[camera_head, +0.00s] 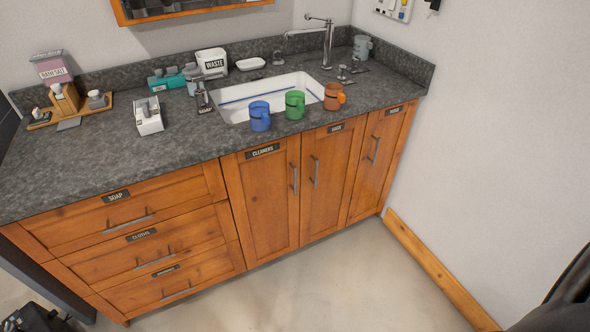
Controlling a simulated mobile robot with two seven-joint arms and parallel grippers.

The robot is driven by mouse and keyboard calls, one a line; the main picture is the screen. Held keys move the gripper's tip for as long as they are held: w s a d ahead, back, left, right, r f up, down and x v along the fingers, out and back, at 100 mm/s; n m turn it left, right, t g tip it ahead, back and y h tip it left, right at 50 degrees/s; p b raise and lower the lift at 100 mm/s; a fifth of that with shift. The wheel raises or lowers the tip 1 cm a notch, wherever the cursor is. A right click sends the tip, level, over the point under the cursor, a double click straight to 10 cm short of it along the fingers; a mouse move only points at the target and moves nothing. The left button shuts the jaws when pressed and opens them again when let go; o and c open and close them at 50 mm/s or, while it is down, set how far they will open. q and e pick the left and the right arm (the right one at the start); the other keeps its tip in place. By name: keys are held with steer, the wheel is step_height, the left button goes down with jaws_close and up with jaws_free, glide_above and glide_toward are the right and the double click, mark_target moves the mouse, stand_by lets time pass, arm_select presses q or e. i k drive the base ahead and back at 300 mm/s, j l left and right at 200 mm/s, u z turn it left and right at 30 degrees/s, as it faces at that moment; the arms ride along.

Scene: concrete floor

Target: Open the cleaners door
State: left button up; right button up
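The cleaners door (262,205) is an orange-brown wooden cabinet door under the sink, left of two similar doors. It is closed, flush with the cabinet front. Its dark label (263,151) reads CLEANERS, and its vertical metal handle (294,179) is near its right edge. My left gripper (38,318) shows partly as dark parts in the bottom left corner, far from the door; its fingers are not clear. A dark part of my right arm shows at the bottom right, and its gripper is out of view.
Drawers labelled SOAP (116,197) and CLOTHS (141,236), plus a third drawer, are left of the door. Two closed doors (326,190) are to its right. Blue (260,117), green (295,105) and orange (333,97) mugs stand by the sink. The floor in front is clear.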

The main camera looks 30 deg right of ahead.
mark_target(263, 181)
steer(key=i+l+z, duration=0.3)
steer(key=i+l, duration=0.15)
steer(key=i+l+z, duration=0.3)
steer(key=i+l, duration=0.05)
steer(key=i, duration=0.1)
